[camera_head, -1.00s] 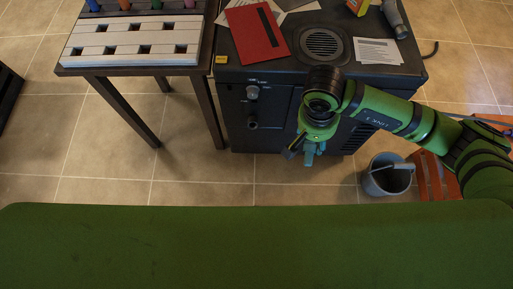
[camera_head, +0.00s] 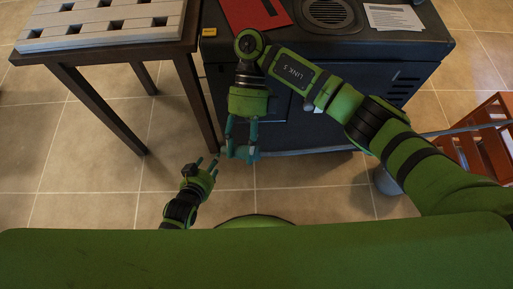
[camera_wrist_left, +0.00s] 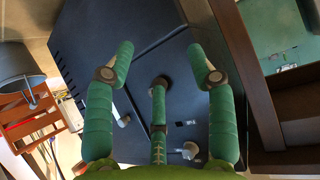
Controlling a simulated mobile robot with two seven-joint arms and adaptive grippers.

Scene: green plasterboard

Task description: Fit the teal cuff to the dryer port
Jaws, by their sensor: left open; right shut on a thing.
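My right gripper (camera_head: 241,138), on the arm from the right, is shut on the teal cuff (camera_head: 246,154) in front of the dark dryer cabinet (camera_head: 290,128). Its fingers partly cover the cuff. My left gripper (camera_head: 207,168) is open and empty, low and to the left of the cuff, apart from it. In the left wrist view its spread fingers (camera_wrist_left: 158,75) point at the dark cabinet face (camera_wrist_left: 150,35). The dryer port is not discernible in the head view, where my right arm covers part of the cabinet front.
A dark-legged table (camera_head: 107,118) with a white slotted block (camera_head: 100,24) stands at left. A red folder (camera_head: 250,12) and a paper (camera_head: 393,17) lie on the cabinet. A grey bucket (camera_wrist_left: 20,68) and a red-orange stool (camera_head: 490,135) are at right. Tiled floor is open at lower left.

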